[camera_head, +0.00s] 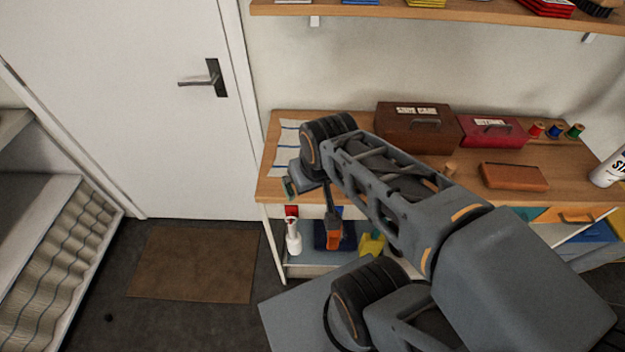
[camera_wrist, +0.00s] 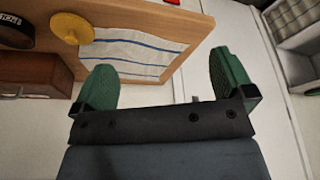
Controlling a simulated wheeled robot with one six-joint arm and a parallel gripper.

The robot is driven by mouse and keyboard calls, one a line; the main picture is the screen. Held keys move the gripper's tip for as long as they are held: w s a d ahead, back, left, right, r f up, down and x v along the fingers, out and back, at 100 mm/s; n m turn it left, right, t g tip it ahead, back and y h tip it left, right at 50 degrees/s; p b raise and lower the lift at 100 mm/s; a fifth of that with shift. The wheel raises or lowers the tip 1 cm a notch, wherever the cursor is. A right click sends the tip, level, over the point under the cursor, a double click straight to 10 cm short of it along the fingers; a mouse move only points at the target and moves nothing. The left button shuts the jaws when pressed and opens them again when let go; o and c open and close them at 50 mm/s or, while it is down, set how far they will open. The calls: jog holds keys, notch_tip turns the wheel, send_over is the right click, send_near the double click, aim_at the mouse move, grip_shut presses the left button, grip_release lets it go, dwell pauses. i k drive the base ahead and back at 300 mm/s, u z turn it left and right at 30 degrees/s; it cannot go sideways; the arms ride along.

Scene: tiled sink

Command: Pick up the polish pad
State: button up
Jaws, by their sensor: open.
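A yellow round piece with a raised knob (camera_wrist: 72,28), which may be the polish pad, lies on the wooden worktop at the edge of a striped cloth (camera_wrist: 135,50) in the wrist view. I cannot tell for sure that it is the pad. In the head view my arm hides that spot. My gripper (camera_wrist: 165,80) has its two green fingers spread wide with nothing between them. In the head view the gripper (camera_head: 289,188) is at the worktop's left front corner, partly hidden by my wrist. The yellow piece is beyond the left finger in the wrist view.
A brown box (camera_head: 413,127), a red box (camera_head: 492,131), thread spools (camera_head: 553,131) and a reddish-brown block (camera_head: 514,176) stand on the worktop (camera_head: 560,195). A shelf (camera_head: 440,12) hangs above. Bottles stand below. A door (camera_head: 120,100) and mat (camera_head: 193,263) are left.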

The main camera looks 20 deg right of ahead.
aim_at(451, 167)
jog(key=u, duration=1.35)
jog(key=k, duration=0.95)
jog(key=z, duration=1.2)
